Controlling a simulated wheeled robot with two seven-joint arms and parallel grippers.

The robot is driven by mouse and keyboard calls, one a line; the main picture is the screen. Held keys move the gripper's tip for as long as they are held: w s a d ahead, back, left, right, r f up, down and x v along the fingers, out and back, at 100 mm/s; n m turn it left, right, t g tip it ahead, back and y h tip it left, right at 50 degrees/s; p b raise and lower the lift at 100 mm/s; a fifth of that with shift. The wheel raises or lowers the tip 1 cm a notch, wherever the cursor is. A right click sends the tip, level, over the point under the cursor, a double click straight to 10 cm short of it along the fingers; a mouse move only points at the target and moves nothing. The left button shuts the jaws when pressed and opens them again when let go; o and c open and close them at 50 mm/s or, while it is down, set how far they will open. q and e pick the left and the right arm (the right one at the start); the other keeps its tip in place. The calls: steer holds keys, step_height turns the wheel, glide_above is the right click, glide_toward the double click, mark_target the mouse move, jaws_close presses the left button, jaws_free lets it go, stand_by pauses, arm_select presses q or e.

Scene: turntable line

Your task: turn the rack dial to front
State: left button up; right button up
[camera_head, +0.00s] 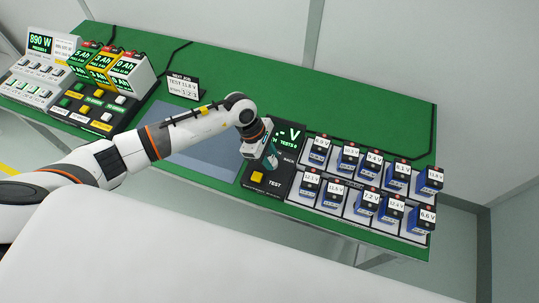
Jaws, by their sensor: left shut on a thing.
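My left gripper (263,168) reaches in from the left and points down onto the black tester panel (259,194). It is shut on the rack dial (271,161), of which only a small teal part shows beside the fingers. My right gripper is not in view.
A yellow TEST button (257,176) sits just below the gripper. The rack (331,199) of blue batteries in two rows stands to the right. A grey mat (205,152) lies under my forearm. Coloured chargers (108,69) and a sign (183,87) stand left. The green back table is clear.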

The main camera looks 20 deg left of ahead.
arm_select(q)
steer(key=shift+n+t, duration=0.4)
steer(key=shift+n, duration=0.6)
steer(key=shift+s+n+t+b, duration=0.1)
steer(key=shift+n+t+b, duration=0.35)
steer(key=shift+n, duration=0.75)
steer(key=n+t, duration=0.1)
steer(key=n, duration=0.1)
steer(key=n+t+y, duration=0.1)
steer(key=n, duration=0.2)
steer(key=shift+d, duration=0.1)
steer(key=shift+n, duration=0.4)
steer(key=o, duration=1)
steer(key=shift+s, duration=0.1)
steer(key=shift+b, duration=0.3)
